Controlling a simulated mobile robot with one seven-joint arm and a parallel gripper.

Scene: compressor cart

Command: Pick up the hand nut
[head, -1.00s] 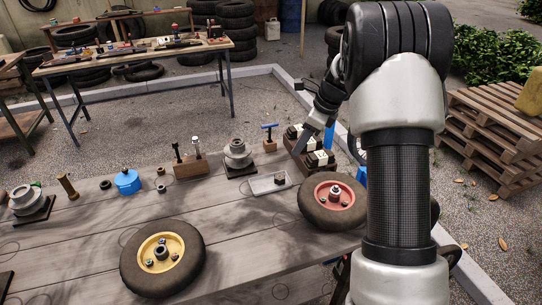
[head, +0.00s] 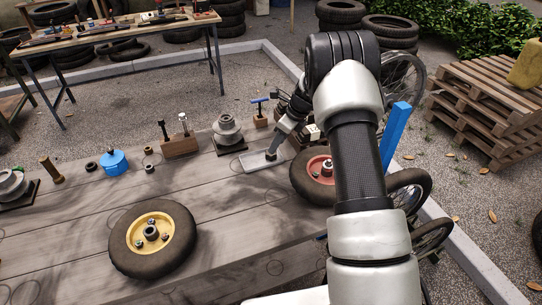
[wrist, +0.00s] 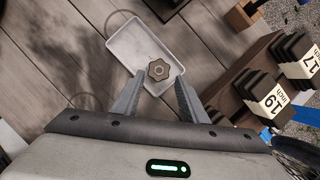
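The hand nut (wrist: 159,70) is a dark, lobed knob with a hole in its middle. It lies on a pale shallow tray (wrist: 126,42) on the wooden table. In the wrist view my gripper (wrist: 160,80) is open, with one finger on each side of the nut's near edge. I see gaps between the nut and both fingers, and cannot tell the height of the tips above the tray. In the head view my gripper (head: 275,148) reaches down over the tray (head: 256,166), and the nut is a small dark spot (head: 271,155) by the fingertips.
Blocks marked 19 inch (wrist: 268,100) and 17 stand in a brown wooden rack right of the tray. A red-hubbed wheel (head: 308,180) lies close to the tray, under my arm. A flanged hub (head: 228,134) stands behind it. The yellow-hubbed wheel (head: 152,240) lies in front.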

